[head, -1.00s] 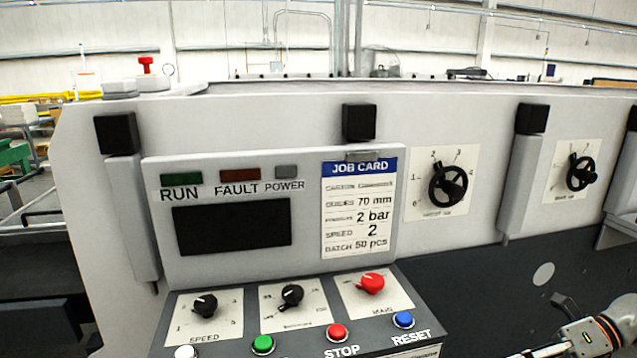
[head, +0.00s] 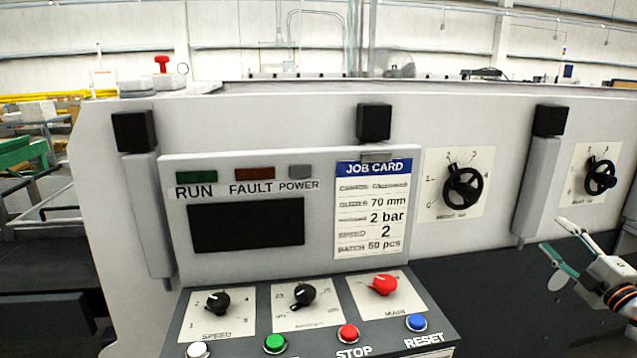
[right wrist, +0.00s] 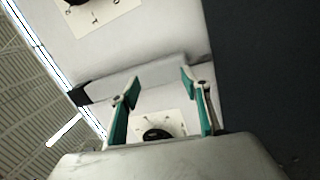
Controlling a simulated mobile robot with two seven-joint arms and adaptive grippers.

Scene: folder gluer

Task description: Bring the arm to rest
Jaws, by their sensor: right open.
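My right gripper (head: 572,247) is at the right edge of the head view, in front of the machine's dark lower front and below the right handwheel. It is open and empty, its two fingers spread and pointing up and left. In the right wrist view its green-lined fingers (right wrist: 161,97) stand apart with nothing between them; a pale machine panel lies beyond. My left gripper is not in view.
The control panel has a speed knob (head: 217,302), a red main knob (head: 384,285) and buttons including blue reset (head: 417,322). A job card (head: 372,210) hangs above. Handwheels (head: 463,188) (head: 600,177) and black-capped posts (head: 375,121) stick out from the machine face.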

